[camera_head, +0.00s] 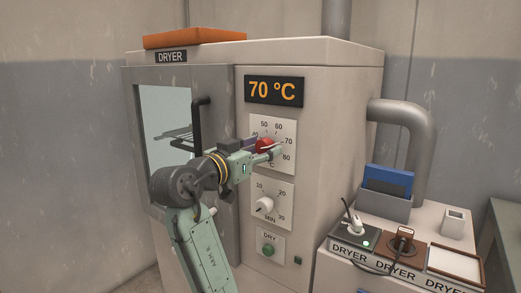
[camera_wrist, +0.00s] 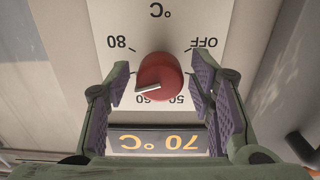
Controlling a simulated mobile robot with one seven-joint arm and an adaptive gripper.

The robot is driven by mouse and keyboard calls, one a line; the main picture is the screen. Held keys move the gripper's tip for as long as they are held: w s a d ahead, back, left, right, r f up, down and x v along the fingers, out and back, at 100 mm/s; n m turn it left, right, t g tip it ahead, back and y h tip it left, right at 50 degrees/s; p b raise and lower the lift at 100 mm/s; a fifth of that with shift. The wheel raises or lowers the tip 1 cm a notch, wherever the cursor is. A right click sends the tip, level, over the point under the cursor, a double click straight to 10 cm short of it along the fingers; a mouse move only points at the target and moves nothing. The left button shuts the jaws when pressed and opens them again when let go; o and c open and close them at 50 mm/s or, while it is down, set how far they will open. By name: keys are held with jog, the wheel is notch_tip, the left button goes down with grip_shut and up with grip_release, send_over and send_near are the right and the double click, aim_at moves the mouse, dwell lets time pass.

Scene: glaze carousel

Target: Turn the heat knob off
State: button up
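The red heat knob (camera_head: 265,146) is on a white dial plate (camera_head: 285,130) on the dryer front, partly hidden by my gripper (camera_head: 270,151). In the wrist view, which is upside down, the red knob (camera_wrist: 160,75) sits between the two purple-padded fingers of my gripper (camera_wrist: 158,80). The fingers are open, one on each side, with a gap to the knob. The knob's white pointer is turned between the 60 and 80 marks. OFF (camera_wrist: 204,43) is printed on the plate. The display (camera_head: 275,91) reads 70 °C.
Below the heat knob are a white MIN knob (camera_head: 264,205) and a green DRY button (camera_head: 268,250). The dryer door handle (camera_head: 197,122) stands out to the left, close to my arm. At right, a low cabinet holds plugs (camera_head: 355,226) and a blue item (camera_head: 388,181).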

jog(key=c, duration=1)
jog(key=shift+o, duration=0.2)
